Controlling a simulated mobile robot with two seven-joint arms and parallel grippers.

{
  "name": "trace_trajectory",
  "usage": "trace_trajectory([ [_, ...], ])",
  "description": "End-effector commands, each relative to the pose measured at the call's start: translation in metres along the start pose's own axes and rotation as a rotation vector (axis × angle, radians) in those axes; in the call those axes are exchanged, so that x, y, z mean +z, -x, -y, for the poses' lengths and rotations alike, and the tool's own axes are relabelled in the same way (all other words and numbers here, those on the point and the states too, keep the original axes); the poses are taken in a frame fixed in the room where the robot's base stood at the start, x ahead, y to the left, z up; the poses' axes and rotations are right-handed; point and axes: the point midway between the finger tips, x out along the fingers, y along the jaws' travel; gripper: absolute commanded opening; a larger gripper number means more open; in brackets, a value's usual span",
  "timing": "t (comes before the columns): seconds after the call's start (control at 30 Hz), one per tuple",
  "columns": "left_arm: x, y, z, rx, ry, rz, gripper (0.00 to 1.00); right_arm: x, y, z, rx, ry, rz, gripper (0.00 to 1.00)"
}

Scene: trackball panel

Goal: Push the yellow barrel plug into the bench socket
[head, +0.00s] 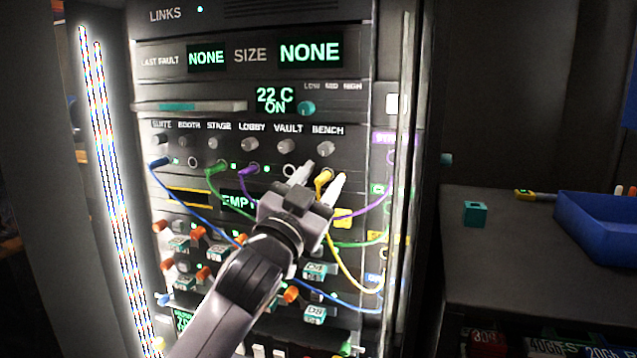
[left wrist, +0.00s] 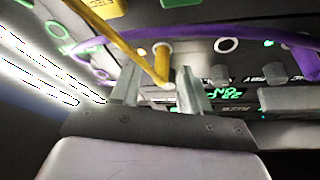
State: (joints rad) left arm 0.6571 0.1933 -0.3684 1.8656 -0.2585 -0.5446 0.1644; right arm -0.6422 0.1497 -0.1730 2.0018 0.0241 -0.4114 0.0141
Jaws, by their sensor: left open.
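The yellow barrel plug (head: 323,180) is at the socket position below the BENCH label (head: 328,131) on the rack panel. In the left wrist view the plug (left wrist: 162,60) stands against the panel, and its yellow cable bends off toward the upper left. I cannot tell how deep it sits; the bench socket is hidden behind it. In the left wrist view the fingers (left wrist: 157,90) have gaps to the plug.
Blue (head: 160,162), green (head: 215,168) and purple (head: 249,170) plugs occupy other sockets; the vault socket (head: 289,172) looks empty. Loose cables hang in front of the panel. Knobs (head: 327,149) stick out above the sockets. A blue bin (head: 600,230) stands on the right counter.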

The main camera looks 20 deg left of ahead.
Motion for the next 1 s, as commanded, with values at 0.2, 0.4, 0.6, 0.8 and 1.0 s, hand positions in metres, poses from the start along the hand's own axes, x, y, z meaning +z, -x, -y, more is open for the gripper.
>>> trace_trajectory([
  [0.2,0.001,0.022,-0.001,0.000,0.000,0.000,0.46,0.010,-0.004,-0.003,0.007,0.003,0.004,0.43],
  [0.4,0.001,0.050,0.000,0.000,0.000,0.001,0.46,0.012,-0.006,-0.002,0.006,-0.002,0.007,0.43],
  [0.6,0.000,0.068,0.000,0.000,0.000,-0.001,0.46,0.009,-0.006,-0.001,0.005,-0.008,0.003,0.43],
  [0.8,0.000,0.072,0.000,0.000,-0.001,0.000,0.46,0.006,-0.006,0.001,0.001,-0.009,-0.003,0.43],
  [1.0,0.000,0.071,0.000,0.000,-0.001,0.000,0.46,0.007,-0.006,0.002,-0.001,-0.009,-0.002,0.43],
])
